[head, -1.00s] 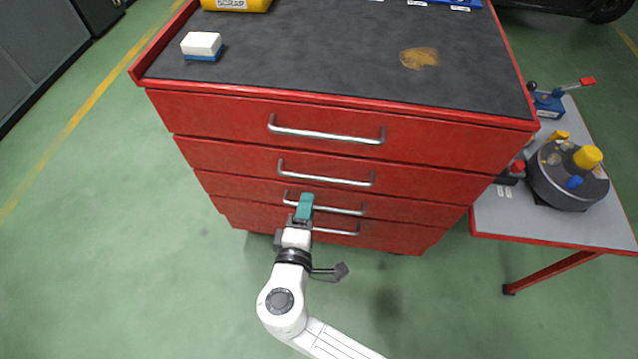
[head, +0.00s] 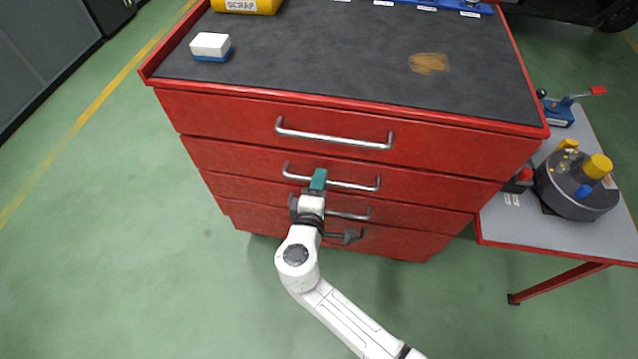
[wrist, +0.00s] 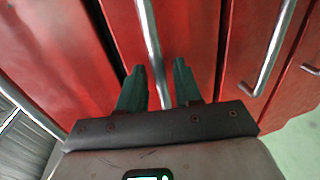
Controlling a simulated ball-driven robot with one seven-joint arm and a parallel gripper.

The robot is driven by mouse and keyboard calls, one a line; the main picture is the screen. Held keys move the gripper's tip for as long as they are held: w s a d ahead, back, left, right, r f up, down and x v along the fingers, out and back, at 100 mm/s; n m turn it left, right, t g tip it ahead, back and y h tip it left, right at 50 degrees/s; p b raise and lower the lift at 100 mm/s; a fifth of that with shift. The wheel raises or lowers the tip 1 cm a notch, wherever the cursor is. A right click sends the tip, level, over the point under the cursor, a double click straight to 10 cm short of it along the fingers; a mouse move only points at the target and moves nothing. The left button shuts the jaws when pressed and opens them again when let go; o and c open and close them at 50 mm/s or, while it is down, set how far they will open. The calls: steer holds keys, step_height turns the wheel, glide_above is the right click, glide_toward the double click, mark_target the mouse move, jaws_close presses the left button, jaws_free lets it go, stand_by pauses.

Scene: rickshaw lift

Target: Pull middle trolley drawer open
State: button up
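The red trolley (head: 160,110) has several stacked drawers with silver bar handles, all looking shut. My gripper (head: 319,178) is at the second handle from the top (head: 355,186), left of its middle, in front of the second drawer (head: 235,160). In the wrist view my gripper's two teal fingers (wrist: 159,80) are apart, with the handle bar (wrist: 150,35) running between them. A gap shows on both sides of the bar, so the fingers do not look closed on it. The handle below (head: 348,215) is partly hidden by my wrist.
The dark trolley top (head: 330,50) holds a white and blue block (head: 210,45) and a yellow scrap bin (head: 245,5). A grey side table (head: 530,225) with a round fixture (head: 577,185) stands at the right. Green floor in front is clear.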

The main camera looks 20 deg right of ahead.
jaws_close()
steer(key=shift+s, duration=0.1)
stand_by(0.4)
